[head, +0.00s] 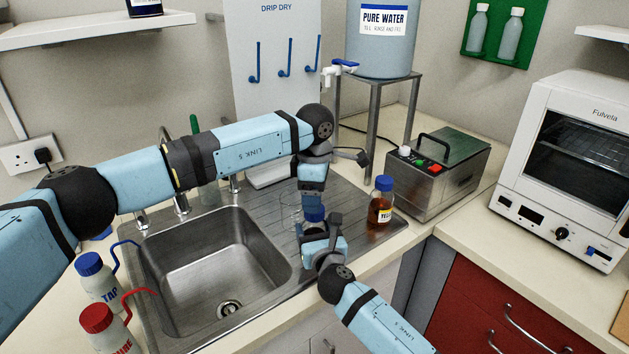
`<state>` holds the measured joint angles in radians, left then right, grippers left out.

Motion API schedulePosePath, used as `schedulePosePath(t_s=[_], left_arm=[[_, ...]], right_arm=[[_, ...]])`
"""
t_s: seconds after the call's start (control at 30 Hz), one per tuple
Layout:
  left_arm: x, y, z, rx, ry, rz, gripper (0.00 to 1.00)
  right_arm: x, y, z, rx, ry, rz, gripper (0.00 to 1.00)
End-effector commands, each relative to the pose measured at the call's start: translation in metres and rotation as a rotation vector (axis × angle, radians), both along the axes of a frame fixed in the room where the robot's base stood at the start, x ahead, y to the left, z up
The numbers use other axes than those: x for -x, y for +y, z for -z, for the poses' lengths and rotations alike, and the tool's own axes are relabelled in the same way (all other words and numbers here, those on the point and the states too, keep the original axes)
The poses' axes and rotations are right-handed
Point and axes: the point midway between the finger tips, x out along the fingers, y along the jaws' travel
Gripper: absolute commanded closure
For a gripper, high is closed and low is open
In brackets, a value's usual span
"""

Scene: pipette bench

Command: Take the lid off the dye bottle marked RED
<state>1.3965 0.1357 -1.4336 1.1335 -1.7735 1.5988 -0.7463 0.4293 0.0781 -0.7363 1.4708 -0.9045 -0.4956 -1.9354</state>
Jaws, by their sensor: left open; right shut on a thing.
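A small bottle with a blue lid (314,214) is at the right edge of the sink. Its body and label are mostly hidden by my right gripper, so I cannot read the name on it. My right gripper (314,234) is shut on this bottle from the front. My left gripper (314,203) points down from above, open, right over the blue lid. I cannot tell whether its fingers touch the lid. Another dye bottle (381,210), with brown contents, a blue lid and a yellow label that seems to begin "YELL", stands upright on the drainboard to the right.
The sink basin (215,265) is left of the grippers. Wash bottles with a blue cap (89,264) and a red cap (96,317) stand at the left. A clear glass vessel (290,213) is beside my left gripper. A metal bath (438,180) is at the right.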

Motion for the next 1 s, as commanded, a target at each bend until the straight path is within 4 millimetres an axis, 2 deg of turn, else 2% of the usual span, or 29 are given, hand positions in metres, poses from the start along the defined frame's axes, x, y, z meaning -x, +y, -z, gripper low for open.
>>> schedulePosePath(t_s=[0.1, 0.3, 0.63, 0.67, 0.8, 0.87, 1.0], left_arm=[[0.001, 0.0, 0.019, -0.001, 0.002, 0.0, 0.31], [0.0, 0.0, 0.038, 0.0, 0.001, -0.001, 0.31], [0.0, 0.0, 0.042, 0.0, 0.0, -0.001, 0.31], [0.0, 0.0, 0.042, 0.0, 0.0, -0.001, 0.35], [0.0, 0.0, 0.042, 0.0, 0.0, -0.001, 0.68], [0.0, 0.0, 0.042, 0.0, 0.0, -0.001, 0.8], [0.0, 0.0, 0.042, 0.0, 0.0, -0.002, 0.8]], right_arm=[[0.0, 0.0, 0.0, 0.0, 0.001, 0.0, 0.99], [0.0, 0.0, 0.0, 0.0, 0.001, 0.0, 0.99], [0.0, 0.0, 0.0, 0.0, 0.001, 0.0, 0.99], [0.0, 0.0, 0.0, 0.0, 0.001, 0.0, 0.99], [0.0, 0.0, 0.0, 0.0, 0.001, 0.0, 0.99], [0.0, 0.0, 0.0, 0.0, 0.001, 0.0, 0.99], [0.0, 0.0, 0.0, 0.0, 0.001, 0.0, 0.99]])
